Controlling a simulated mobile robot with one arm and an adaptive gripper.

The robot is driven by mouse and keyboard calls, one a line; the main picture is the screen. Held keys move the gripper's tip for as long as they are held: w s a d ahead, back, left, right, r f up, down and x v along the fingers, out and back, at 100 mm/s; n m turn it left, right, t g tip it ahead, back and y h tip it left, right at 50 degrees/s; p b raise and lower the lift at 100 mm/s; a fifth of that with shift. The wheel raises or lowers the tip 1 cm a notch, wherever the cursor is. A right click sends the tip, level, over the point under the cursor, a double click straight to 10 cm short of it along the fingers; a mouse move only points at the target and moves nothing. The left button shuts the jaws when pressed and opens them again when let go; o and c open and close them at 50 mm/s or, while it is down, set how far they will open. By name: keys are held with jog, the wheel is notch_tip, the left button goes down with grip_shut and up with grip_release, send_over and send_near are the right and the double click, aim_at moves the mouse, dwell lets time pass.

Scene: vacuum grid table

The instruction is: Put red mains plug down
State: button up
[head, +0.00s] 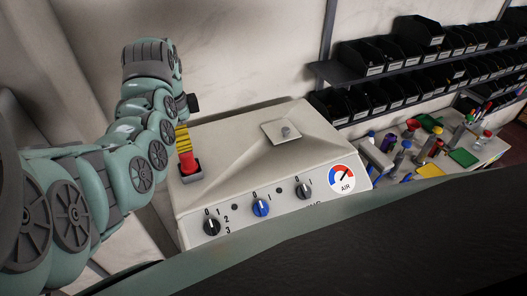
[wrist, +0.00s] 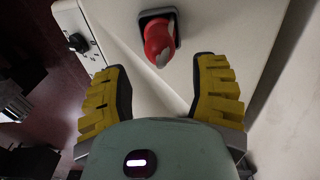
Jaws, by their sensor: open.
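The red mains plug (head: 187,163) stands in a dark square socket (head: 191,176) on the left end of the pale machine's top. In the wrist view the plug (wrist: 157,40) shows beyond my fingertips, roughly centred between them, with the grey socket frame (wrist: 156,13) around its far end. My gripper (head: 182,138) is right above the plug in the head view; its yellow fingers (wrist: 162,70) are spread wide with clear gaps on both sides of the plug. My gripper is open and holds nothing.
The pale machine (head: 240,170) has several knobs on its front and an AIR gauge (head: 342,178). A metal plate with a stub (head: 286,133) sits on its top. Black bins (head: 375,60) line shelves behind. A cluttered table (head: 430,150) stands at right.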

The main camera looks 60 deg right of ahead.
jog(key=shift+w+a+r+p, duration=0.1)
jog(key=shift+r+p, duration=0.85)
jog(key=shift+r, duration=0.75)
